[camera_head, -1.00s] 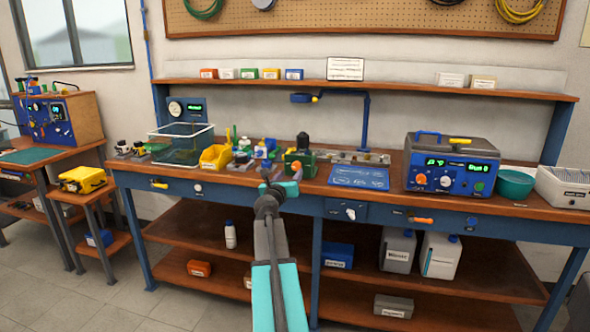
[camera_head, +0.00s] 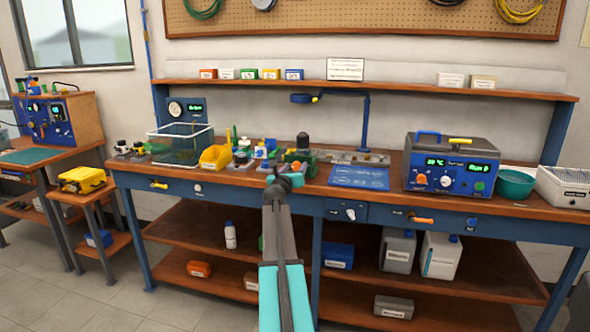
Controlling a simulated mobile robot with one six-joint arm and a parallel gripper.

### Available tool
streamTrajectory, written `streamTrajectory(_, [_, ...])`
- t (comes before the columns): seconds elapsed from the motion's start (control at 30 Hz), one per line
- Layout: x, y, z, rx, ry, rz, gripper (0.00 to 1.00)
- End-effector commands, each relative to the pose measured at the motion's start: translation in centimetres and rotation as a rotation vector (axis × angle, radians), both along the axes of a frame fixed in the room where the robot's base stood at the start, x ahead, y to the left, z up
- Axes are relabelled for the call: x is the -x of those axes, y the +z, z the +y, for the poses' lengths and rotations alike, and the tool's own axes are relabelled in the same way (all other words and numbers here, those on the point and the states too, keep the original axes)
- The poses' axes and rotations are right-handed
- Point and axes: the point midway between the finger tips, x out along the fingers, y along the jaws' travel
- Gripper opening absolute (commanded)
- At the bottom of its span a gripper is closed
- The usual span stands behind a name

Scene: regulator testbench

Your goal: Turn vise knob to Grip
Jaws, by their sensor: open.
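A white knob (camera_head: 350,214) sits on a blue panel on the front of the workbench, right of the middle leg. It may be the vise knob; its label is too small to read. A green device with a dark top (camera_head: 301,157) stands on the bench just behind my gripper, with a grey metal fixture (camera_head: 352,158) to its right. My gripper (camera_head: 288,175) is open and empty at the bench's front edge, left of and above the white knob, apart from it. My arm hides part of the bench front.
The workbench (camera_head: 450,201) also carries a blue control box (camera_head: 451,165), a teal bowl (camera_head: 515,183), a clear tank (camera_head: 181,144) and a yellow bin (camera_head: 215,157). An orange handle (camera_head: 422,220) and a yellow handle (camera_head: 159,184) are on its front. The floor before it is free.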

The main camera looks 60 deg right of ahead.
Motion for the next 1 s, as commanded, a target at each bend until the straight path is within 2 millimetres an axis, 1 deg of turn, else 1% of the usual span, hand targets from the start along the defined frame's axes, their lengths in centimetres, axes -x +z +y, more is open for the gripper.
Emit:
streamTrajectory(0.33, [-0.04, -0.01, -0.13, 0.000, 0.000, 0.000, 0.49])
streamTrajectory(0.37, [-0.04, -0.01, -0.13, 0.000, 0.000, 0.000, 0.46])
streamTrajectory(0.5, [-0.05, 0.00, -0.13, 0.000, 0.000, 0.000, 0.22])
streamTrajectory(0.6, [-0.07, -0.01, -0.12, 0.000, 0.001, 0.000, 0.08])
streamTrajectory(0.63, [-0.16, 0.00, -0.48, 0.000, 0.001, 0.000, 0.08])
streamTrajectory(1.0, [-0.10, -0.06, -0.10, -0.015, 0.001, -0.051, 0.08])
